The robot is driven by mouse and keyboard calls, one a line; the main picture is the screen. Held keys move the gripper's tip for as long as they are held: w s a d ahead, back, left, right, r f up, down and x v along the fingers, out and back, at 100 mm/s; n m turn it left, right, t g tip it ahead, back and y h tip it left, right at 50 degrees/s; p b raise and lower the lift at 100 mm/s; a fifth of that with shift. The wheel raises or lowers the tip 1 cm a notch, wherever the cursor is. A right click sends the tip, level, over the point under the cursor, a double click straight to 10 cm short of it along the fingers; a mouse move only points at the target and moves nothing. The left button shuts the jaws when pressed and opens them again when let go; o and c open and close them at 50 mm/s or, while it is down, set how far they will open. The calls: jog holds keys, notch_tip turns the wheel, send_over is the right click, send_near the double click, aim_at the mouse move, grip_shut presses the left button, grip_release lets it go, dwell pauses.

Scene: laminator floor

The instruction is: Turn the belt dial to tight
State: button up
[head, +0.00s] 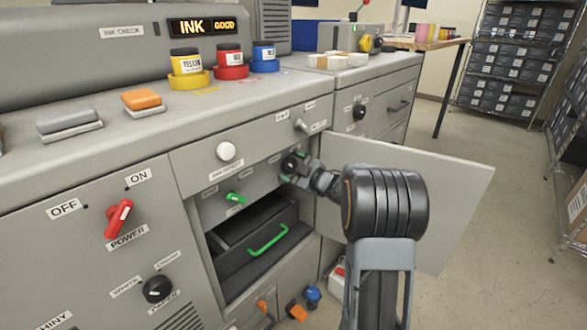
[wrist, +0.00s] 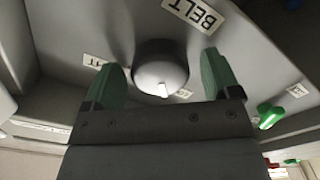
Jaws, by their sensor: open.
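The belt dial, a round grey knob (wrist: 158,68), sits on the grey panel under the BELT label (wrist: 192,12) in the wrist view. Its white pointer mark is at the lower edge, close to a partly hidden small label (wrist: 183,94) that seems to start with "LO". Another small label (wrist: 94,61), partly covered and ending in "T", lies to the left of the dial. My gripper (wrist: 163,68) is open, with one green finger on each side of the dial. I cannot tell whether the fingers touch it. In the head view my gripper (head: 290,168) is at the open compartment's upper right and hides most of the dial.
An open grey door (head: 440,190) stands right of my arm. A small green knob (head: 235,198) is left of the dial, also visible in the wrist view (wrist: 270,115). Below is a drawer with a green handle (head: 268,240). A white knob (head: 226,151) is above.

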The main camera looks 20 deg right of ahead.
jog(key=shift+c, duration=0.2)
jog(key=c, duration=0.9)
jog(key=shift+r+p, duration=0.1)
jog(key=shift+p, duration=0.25)
jog(key=m+p, duration=0.3)
jog(key=shift+r, duration=0.2)
jog(key=m+p, duration=0.4)
jog(key=p, duration=0.1)
jog(key=shift+m, duration=0.3)
jog(key=m+p, duration=0.4)
jog(key=shift+f, duration=0.1)
jog(key=shift+f+m+p, duration=0.1)
jog(key=shift+m+p, duration=1.25)
jog(key=shift+m, duration=1.05)
